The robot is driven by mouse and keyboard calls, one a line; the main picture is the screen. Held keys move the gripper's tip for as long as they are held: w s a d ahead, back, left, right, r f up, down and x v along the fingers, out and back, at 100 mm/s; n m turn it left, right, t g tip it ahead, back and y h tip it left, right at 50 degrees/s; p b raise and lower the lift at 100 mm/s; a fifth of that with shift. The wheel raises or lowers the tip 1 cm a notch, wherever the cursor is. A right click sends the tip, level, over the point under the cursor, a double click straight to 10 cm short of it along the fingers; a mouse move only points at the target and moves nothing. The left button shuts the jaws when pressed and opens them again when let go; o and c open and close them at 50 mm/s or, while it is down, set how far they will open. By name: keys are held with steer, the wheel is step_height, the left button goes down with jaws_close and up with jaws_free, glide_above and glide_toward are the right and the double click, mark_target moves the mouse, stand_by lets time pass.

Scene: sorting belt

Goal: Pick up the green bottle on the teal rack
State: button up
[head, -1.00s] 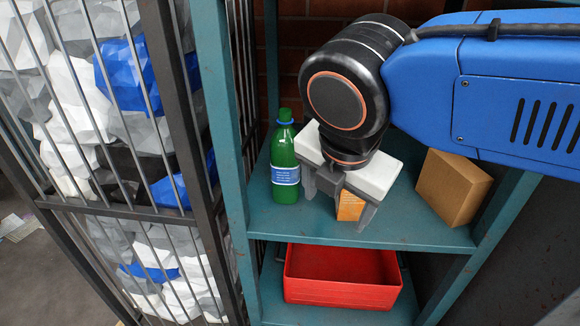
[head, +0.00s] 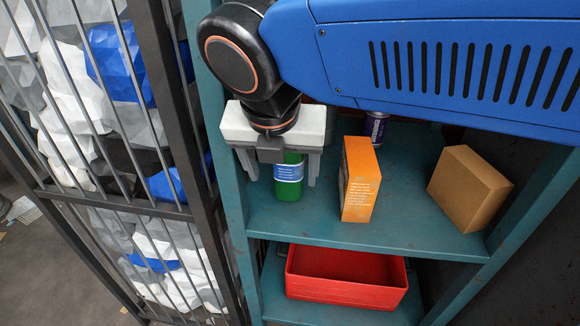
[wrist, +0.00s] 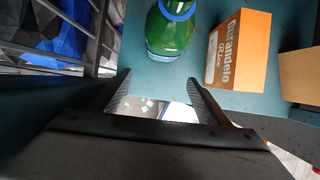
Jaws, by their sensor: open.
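The green bottle (head: 289,178) stands upright at the left of the teal rack's shelf (head: 330,227). Its white and blue label shows in the head view, and its upper part is hidden behind my gripper. My gripper (head: 280,178) is open, with one finger seen to each side of the bottle in the head view. In the wrist view the bottle (wrist: 170,32), with its blue neck ring, lies beyond the fingertips of my gripper (wrist: 160,82), apart from them. Nothing is between the fingers.
An orange box (head: 357,180) stands right of the bottle and shows in the wrist view (wrist: 238,48). A brown box (head: 467,188) and a dark can (head: 376,127) are also on the shelf. A red bin (head: 345,290) sits below. A barred cage (head: 180,215) is at left.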

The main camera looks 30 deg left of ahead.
steer(key=shift+w+a+f, duration=0.4)
steer(key=shift+w+f, duration=0.4)
steer(key=shift+w, duration=0.4)
steer(key=shift+w+a+f, duration=0.4)
steer(key=shift+w+f, duration=0.35)
steer(key=shift+w, duration=0.4)
steer(key=shift+w+a+f, duration=0.4)
steer(key=shift+w+f, duration=0.4)
steer(key=shift+w, duration=0.4)
steer(key=c, duration=1.1)
